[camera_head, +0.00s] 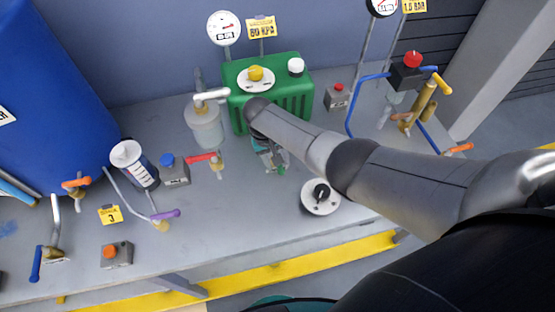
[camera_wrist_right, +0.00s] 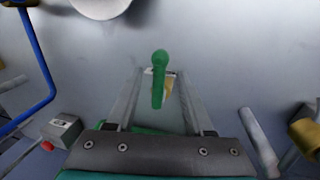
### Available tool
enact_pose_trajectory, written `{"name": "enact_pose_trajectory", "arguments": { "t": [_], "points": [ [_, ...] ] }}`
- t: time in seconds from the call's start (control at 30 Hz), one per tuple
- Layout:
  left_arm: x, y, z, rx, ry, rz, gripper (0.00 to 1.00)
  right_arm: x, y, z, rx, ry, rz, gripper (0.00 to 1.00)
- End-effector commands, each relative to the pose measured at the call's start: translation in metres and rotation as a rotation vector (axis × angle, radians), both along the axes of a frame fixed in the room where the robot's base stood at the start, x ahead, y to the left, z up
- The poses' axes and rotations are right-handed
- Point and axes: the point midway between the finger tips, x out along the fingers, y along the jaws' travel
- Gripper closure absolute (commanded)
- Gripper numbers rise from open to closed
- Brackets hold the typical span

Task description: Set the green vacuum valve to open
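The green vacuum valve shows in the right wrist view as a green lever (camera_wrist_right: 158,85) with a rounded end, with a brass-coloured body partly seen behind it. My right gripper (camera_wrist_right: 160,74) is open, its two fingers on either side of the lever with a visible gap to each. In the head view my right gripper (camera_head: 272,158) points down at the bench in front of the green pump box (camera_head: 292,103), and my arm hides most of the valve. My left gripper is not in view.
A red-handled valve (camera_head: 205,158) and a glass jar (camera_head: 205,124) stand to the left. A grey box with a red button (camera_head: 337,97) and blue pipework (camera_head: 352,107) are to the right.

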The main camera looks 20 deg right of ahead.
Motion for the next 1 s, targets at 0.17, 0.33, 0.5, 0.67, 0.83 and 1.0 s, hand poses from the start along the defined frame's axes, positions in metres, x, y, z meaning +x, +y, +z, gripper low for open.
{"name": "enact_pose_trajectory", "arguments": {
  "t": [0.17,0.33,0.5,0.67,0.83,1.0],
  "points": [
    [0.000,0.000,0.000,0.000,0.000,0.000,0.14,0.000,0.000,0.000,0.000,-0.001,0.001,0.47],
    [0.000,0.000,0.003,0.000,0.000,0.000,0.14,0.000,0.001,0.006,0.000,0.000,0.002,0.47],
    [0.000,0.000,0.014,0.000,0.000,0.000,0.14,0.001,0.005,0.029,0.001,-0.002,0.002,0.47],
    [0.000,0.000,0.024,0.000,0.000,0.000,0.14,0.003,0.012,0.061,0.001,-0.005,0.003,0.47],
    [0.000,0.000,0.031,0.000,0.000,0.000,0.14,0.003,0.019,0.095,0.002,-0.004,0.002,0.47],
    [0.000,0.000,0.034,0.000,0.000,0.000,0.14,0.004,0.025,0.126,0.001,-0.003,0.002,0.47]
  ]
}}
